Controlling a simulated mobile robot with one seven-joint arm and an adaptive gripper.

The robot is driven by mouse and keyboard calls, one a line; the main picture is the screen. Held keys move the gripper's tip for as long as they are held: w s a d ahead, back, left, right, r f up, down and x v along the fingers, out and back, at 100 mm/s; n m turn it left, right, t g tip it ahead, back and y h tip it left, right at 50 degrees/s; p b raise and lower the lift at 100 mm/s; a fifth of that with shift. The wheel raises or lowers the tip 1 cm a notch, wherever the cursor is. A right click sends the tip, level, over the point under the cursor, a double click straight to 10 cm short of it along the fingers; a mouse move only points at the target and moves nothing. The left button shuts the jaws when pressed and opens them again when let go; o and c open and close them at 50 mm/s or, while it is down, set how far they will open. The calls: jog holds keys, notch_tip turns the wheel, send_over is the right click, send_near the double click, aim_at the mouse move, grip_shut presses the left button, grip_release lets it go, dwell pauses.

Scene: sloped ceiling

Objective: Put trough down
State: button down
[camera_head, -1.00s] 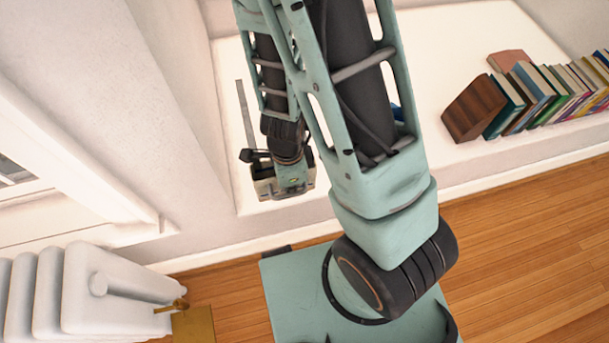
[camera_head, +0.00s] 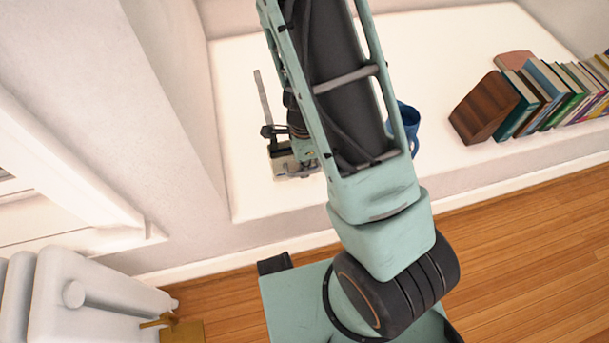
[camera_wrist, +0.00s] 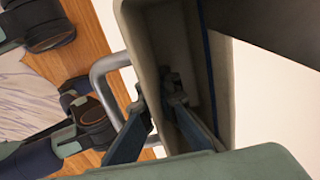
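The trough (camera_wrist: 143,38) is a beige-grey, hollow, narrow vessel with a dark inside and a grey loop handle in the wrist view. My gripper (camera_wrist: 158,98) has one finger inside it and one outside, shut on its near wall. In the head view my gripper (camera_head: 297,160) is at the left part of the white ledge (camera_head: 245,190), mostly behind my arm. Only a small beige part of the trough (camera_head: 284,166) shows there. I cannot tell whether it touches the ledge.
A blue mug (camera_head: 410,122) stands on the ledge, partly behind my arm. A row of books (camera_head: 545,100) leans at the right. A wall (camera_head: 170,90) bounds the ledge at left. A white radiator (camera_head: 85,300) stands at lower left. The ledge's middle is largely clear.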

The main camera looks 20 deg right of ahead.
jog(key=shift+w+d+f+b, duration=0.1)
jog(key=shift+f+b, duration=0.3)
jog(key=shift+f, duration=0.5)
jog(key=shift+w+d+f+b, duration=0.1)
jog(key=shift+f+b, duration=0.3)
jog(key=shift+f, duration=0.5)
jog(key=shift+f, duration=0.1)
jog(key=c, duration=2.2)
grip_release()
jog(key=shift+o, duration=0.2)
notch_tip(320, 180, up, 12)
jog(key=p, duration=0.6)
jog(key=shift+s, duration=0.15)
